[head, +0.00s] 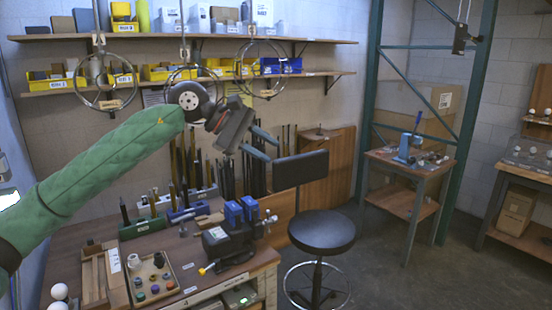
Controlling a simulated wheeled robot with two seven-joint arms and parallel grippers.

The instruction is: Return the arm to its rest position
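My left arm in its green sleeve comes in from the left and reaches up across the view. My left gripper (271,150) hangs in the air above the workbench, in front of the back wall. Its two fingers point right and slightly down, with a gap between them. They look open and nothing shows between them. My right arm and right gripper are not in view.
Below stands a wooden workbench (150,239) with a blue-and-black vise (232,236) and a tray of small coloured parts (152,278). A black stool (321,231) stands to its right. Shelves (330,41) with bins line the back wall. A side table (408,167) stands farther right.

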